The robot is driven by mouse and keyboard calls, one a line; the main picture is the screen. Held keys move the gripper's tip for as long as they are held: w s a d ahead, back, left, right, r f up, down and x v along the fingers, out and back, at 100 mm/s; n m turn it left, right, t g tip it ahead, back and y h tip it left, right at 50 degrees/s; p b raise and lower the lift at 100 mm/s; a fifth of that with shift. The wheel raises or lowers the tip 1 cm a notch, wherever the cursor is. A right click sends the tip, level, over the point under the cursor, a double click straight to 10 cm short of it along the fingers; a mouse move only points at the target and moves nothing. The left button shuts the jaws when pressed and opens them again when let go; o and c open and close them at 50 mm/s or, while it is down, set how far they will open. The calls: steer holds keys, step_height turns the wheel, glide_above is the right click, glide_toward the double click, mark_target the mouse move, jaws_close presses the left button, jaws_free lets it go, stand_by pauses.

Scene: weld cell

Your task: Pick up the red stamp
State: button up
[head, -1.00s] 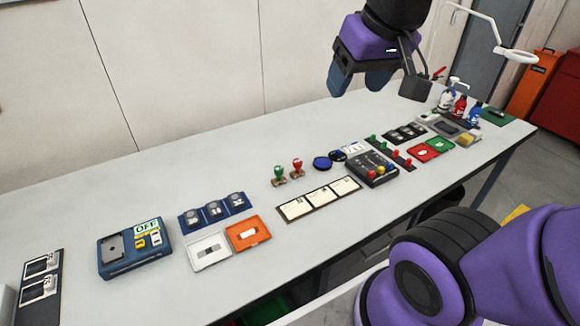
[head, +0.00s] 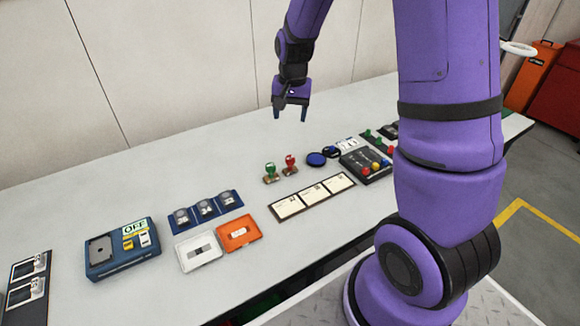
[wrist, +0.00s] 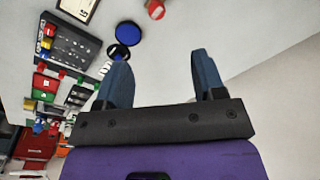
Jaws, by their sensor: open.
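The red stamp (head: 290,160) stands upright on the white table, just right of a green stamp (head: 270,170), in the head view. In the wrist view a red round top of the stamp (wrist: 156,10) shows at the top edge, partly cut off. My gripper (head: 291,115) points down, open and empty, well above and behind the red stamp in the head view. Its two blue fingers (wrist: 160,65) are apart in the wrist view, with bare table between them.
A blue ink pad (head: 316,159) lies right of the red stamp. A row of cards (head: 312,197) lies in front. A grey button box (head: 368,164) stands further right. An orange tray (head: 237,236) and a blue switch box (head: 122,250) are at the left. The table behind the stamps is clear.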

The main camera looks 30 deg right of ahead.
steer(key=m+g, duration=0.1)
steer(key=m, duration=0.1)
glide_above(290, 158)
steer(key=d, duration=0.1)
steer(key=f, duration=0.9)
steer(key=shift+w+f, duration=0.3)
step_height(290, 158, down, 5)
steer(key=shift+r, duration=0.2)
steer(key=f, duration=0.3)
steer(key=a+f, duration=0.1)
steer(key=f, duration=0.1)
steer(key=shift+s, duration=0.3)
steer(key=shift+f, duration=0.65)
steer(key=c, duration=0.6)
